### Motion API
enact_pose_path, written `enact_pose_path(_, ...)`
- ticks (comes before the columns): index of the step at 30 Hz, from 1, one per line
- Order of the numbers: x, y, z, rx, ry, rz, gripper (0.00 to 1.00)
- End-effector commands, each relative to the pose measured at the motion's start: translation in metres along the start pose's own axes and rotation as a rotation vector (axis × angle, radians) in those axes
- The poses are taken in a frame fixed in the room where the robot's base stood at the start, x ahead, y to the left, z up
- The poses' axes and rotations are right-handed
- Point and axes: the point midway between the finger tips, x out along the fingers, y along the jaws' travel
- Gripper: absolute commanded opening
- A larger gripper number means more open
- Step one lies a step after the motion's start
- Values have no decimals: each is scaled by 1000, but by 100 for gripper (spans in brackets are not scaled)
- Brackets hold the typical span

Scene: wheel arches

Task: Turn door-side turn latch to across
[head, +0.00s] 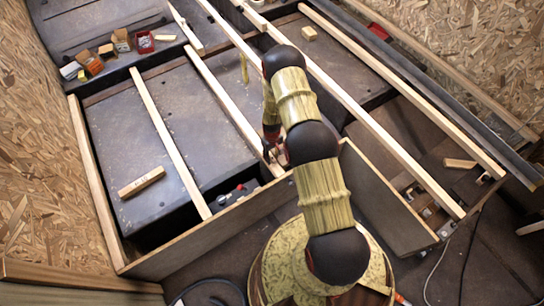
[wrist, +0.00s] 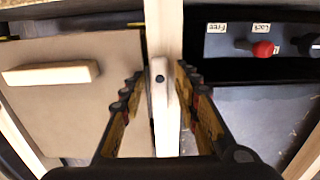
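A pale wooden turn latch (wrist: 159,95) with a dark pivot near its far end shows in the middle of the wrist view. It lies lengthwise along a pale wooden batten (wrist: 164,25). My gripper (wrist: 161,76) is open, with one finger on each side of the latch. Small gaps seem to show between the fingers and the latch; I cannot tell whether either touches. In the head view my gripper (head: 274,150) is low over the middle of the bed frame, and my arm and gripper largely hide the latch there.
A dark panel with Free and Lock labels and a red knob (wrist: 263,49) is right of the batten in the wrist view. A loose wood block (head: 142,182) lies on the left panel. Small boxes (head: 88,62) stand at the back left. Long battens (head: 165,138) cross the frame.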

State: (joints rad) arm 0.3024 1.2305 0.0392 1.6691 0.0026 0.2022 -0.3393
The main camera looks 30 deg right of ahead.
Motion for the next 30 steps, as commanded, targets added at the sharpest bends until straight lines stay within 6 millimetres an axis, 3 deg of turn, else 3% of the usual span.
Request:
enact_pose_path(15,0,0,0,0,-1,0,0)
enact_pose_path(30,0,0,1,53,-1,0,0)
